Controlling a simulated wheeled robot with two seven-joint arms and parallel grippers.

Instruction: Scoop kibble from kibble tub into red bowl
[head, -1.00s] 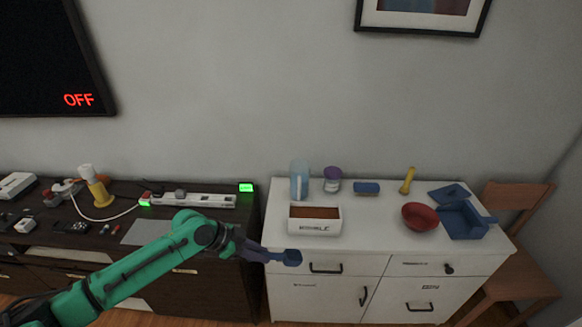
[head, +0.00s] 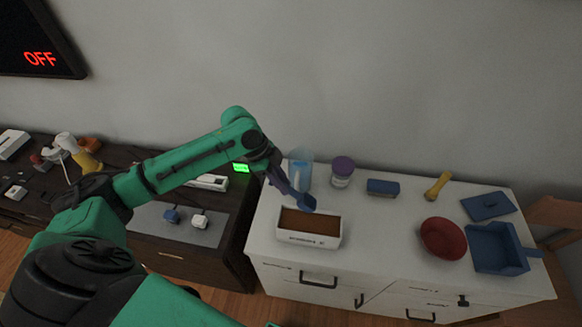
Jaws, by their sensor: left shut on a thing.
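The kibble tub (head: 322,242) is a white open box on the white cabinet, with brown kibble (head: 311,221) inside. My left gripper (head: 275,178) is shut on the handle of a blue scoop (head: 305,203). The scoop's head hangs above the tub's back edge, tilted downward. I cannot tell whether it touches the kibble or holds any. The red bowl (head: 443,238) stands on the cabinet to the right of the tub. My right gripper is not in view.
Behind the tub stand a clear blue container (head: 301,163) and a purple-lidded jar (head: 342,170). A blue brush-like block (head: 383,187) and a yellow item (head: 438,185) lie along the back. A blue dustpan-like tray (head: 497,248) stands right of the bowl. White surface between tub and bowl is clear.

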